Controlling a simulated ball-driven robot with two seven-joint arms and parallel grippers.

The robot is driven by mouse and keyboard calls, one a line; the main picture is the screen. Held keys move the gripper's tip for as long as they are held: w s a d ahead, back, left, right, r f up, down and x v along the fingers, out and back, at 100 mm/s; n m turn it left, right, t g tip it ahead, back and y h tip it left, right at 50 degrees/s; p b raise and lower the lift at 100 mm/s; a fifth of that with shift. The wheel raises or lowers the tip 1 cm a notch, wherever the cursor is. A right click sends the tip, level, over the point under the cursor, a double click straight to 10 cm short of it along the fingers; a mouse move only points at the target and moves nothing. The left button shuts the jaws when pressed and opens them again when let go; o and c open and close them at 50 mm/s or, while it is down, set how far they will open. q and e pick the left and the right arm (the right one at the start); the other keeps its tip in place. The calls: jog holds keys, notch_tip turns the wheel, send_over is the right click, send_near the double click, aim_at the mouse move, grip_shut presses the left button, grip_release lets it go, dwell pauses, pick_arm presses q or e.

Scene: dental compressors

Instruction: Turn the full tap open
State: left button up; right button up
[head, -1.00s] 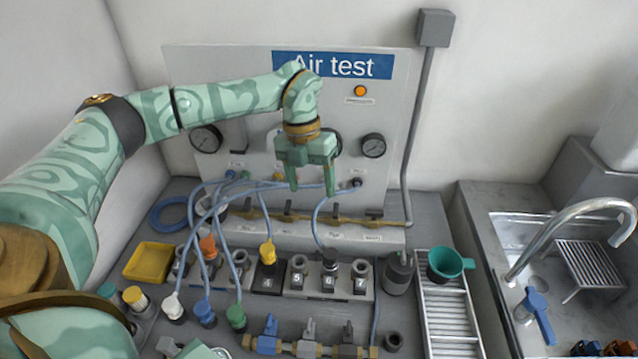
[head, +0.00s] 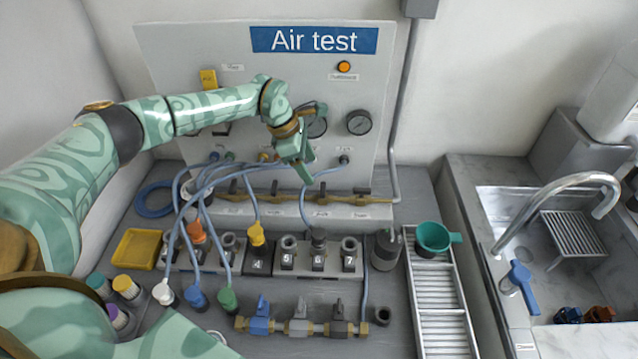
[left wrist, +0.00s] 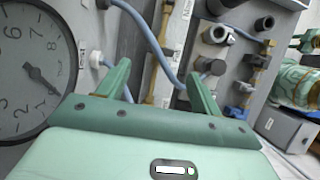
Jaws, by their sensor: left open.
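A brass pipe (head: 300,197) with several small dark-handled taps runs along the foot of the test panel. Small white labels sit below it, too small to read, so I cannot tell which tap is the full one. My left gripper (head: 307,178) is open and empty, just above and in front of the pipe's right half, partly hiding that area. In the left wrist view, the open fingers (left wrist: 160,90) point towards the brass pipe (left wrist: 162,60) and a blue hose (left wrist: 150,40) that show between them. I cannot tell whether they touch anything.
A round gauge (left wrist: 35,70) is close on the left of the wrist view. Blue hoses (head: 205,185) loop left of the gripper. Numbered sockets (head: 318,262) and a second valve row (head: 300,327) stand in front. A sink (head: 560,250) is at the right.

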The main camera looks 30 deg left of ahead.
aim_at(322, 187)
pick_arm(q)
jog(key=b+x, duration=0.1)
jog(key=x, duration=0.6)
jog(key=shift+f, duration=0.2)
jog(key=c, duration=1)
